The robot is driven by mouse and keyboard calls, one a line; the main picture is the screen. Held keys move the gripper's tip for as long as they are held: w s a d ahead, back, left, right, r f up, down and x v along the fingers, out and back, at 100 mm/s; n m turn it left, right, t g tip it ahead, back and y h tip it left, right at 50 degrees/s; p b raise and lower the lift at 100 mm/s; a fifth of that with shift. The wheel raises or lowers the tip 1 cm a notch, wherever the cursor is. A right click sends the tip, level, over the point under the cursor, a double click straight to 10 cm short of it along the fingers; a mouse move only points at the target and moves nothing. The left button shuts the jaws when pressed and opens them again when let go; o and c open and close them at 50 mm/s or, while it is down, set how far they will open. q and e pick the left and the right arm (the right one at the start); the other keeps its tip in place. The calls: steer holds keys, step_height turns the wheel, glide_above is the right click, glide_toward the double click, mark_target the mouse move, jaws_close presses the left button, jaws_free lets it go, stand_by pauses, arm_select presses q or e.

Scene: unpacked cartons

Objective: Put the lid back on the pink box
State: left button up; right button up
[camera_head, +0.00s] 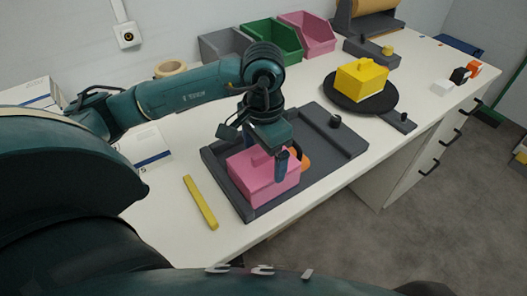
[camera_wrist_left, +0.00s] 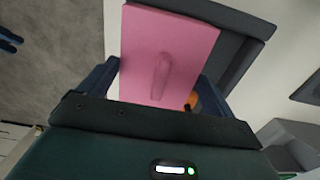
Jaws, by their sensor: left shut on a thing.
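The pink box (camera_head: 266,186) is at the front left of a dark grey tray (camera_head: 336,141). Its pink lid (camera_wrist_left: 190,42), with a raised handle in the middle, shows in the left wrist view. In the head view the lid is level and on or just above the box; I cannot tell if a gap is left. My left gripper (camera_head: 265,165) comes from above, shut with its fingers on opposite sides of the pink lid. One finger shows on the near right side; the other is mostly hidden. My right gripper is not in view.
An orange object (camera_head: 304,162) lies in the tray just right of the pink box. A yellow bar (camera_head: 200,203) lies left of the tray. A yellow box (camera_head: 361,80) stands on a black round plate (camera_head: 335,96). Grey, green (camera_head: 273,39) and pink bins stand at the back.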

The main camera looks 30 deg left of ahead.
arm_select(q)
steer(key=shift+f, duration=0.3)
steer(key=o, duration=0.7)
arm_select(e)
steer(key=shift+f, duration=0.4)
arm_select(q)
steer(key=shift+w+r, duration=0.1)
steer(key=shift+r, duration=0.4)
step_height(320, 180, up, 12)
steer(key=p, duration=0.1)
steer(key=shift+r, duration=0.15)
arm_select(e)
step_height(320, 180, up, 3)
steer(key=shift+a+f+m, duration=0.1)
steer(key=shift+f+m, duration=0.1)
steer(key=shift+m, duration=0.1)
